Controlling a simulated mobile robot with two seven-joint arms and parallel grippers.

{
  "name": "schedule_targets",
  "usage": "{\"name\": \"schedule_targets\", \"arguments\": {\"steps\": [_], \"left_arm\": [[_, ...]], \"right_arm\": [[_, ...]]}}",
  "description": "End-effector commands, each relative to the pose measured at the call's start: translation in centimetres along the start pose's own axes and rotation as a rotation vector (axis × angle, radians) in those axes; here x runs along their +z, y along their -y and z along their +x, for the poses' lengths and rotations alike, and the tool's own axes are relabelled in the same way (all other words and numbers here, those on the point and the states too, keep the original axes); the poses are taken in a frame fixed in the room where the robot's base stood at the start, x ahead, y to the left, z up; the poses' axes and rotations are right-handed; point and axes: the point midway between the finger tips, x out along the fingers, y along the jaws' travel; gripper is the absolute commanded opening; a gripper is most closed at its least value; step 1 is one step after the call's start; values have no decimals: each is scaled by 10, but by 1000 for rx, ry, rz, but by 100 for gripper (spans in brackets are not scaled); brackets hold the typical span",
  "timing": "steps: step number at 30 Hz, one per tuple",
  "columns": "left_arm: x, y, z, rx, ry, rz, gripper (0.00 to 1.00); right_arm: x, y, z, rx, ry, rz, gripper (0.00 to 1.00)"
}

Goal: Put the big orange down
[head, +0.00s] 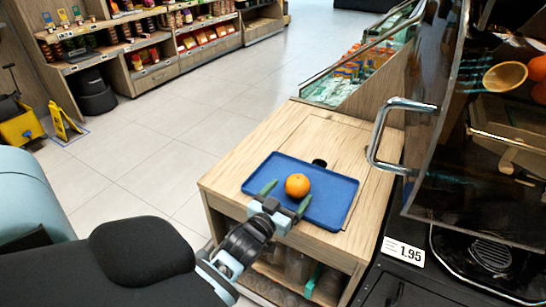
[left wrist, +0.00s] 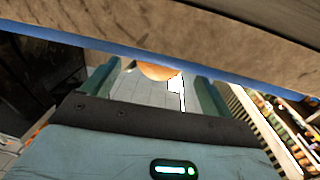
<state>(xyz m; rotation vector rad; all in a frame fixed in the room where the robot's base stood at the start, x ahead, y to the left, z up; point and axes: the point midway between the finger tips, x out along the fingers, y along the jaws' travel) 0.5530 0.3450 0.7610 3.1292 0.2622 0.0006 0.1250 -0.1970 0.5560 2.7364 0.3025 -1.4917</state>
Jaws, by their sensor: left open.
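The big orange (head: 297,185) rests on the blue tray (head: 335,195) on top of a wooden counter. My left gripper (head: 285,198) is at the tray's near left side, its two green fingers open, one on each side of the orange's near side. In the left wrist view the orange (left wrist: 158,71) shows between the spread fingers, partly hidden by the tray's blue edge (left wrist: 100,42). Whether a finger touches the orange, I cannot tell. My right gripper is in neither view.
The wooden counter (head: 240,175) has bare top around the tray. A black juicer machine with a metal handle (head: 380,135) stands at the right, close to the counter. Shelves (head: 150,55) with goods stand at the back left. The tiled floor (head: 165,130) is clear between.

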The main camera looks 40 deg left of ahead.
Motion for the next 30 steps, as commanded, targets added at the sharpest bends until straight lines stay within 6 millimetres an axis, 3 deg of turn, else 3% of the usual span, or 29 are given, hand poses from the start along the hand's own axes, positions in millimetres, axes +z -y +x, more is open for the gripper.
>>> {"name": "schedule_targets", "arguments": {"steps": [6, 13, 19, 30], "left_arm": [[1, 0, -45, -1, 3, -2, 86], [1, 0, -76, 0, 2, -1, 86], [0, 0, -86, 0, 1, 0, 86], [0, 0, -86, 0, 1, 0, 86]], "right_arm": [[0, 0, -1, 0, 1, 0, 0], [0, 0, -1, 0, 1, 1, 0], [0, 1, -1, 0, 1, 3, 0], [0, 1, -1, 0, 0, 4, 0]]}}
